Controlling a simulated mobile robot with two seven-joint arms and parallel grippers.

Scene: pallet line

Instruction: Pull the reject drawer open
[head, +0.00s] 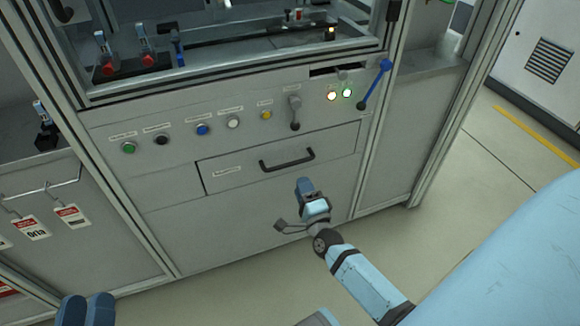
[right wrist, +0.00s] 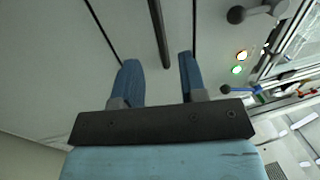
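The reject drawer (head: 335,143) is a grey panel in the cabinet front, flush with the panels around it. Its dark bar handle (head: 287,160) shows in full in the head view. My right gripper (head: 304,186) is just below and in front of the handle. In the right wrist view its two blue fingers (right wrist: 160,68) are spread with nothing between them. The handle (right wrist: 159,35) lies ahead, in line with the gap between the fingertips. My left gripper (head: 86,300) is at the bottom left, away from the drawer; its finger gap cannot be made out.
Above the drawer is a row of coloured buttons (head: 202,130), a small lever (head: 295,112) and two lit lamps (head: 339,94). A blue-handled lever (head: 375,84) is at their right. Red-white tags (head: 68,215) hang at the left. Floor (head: 470,190) is clear at the right.

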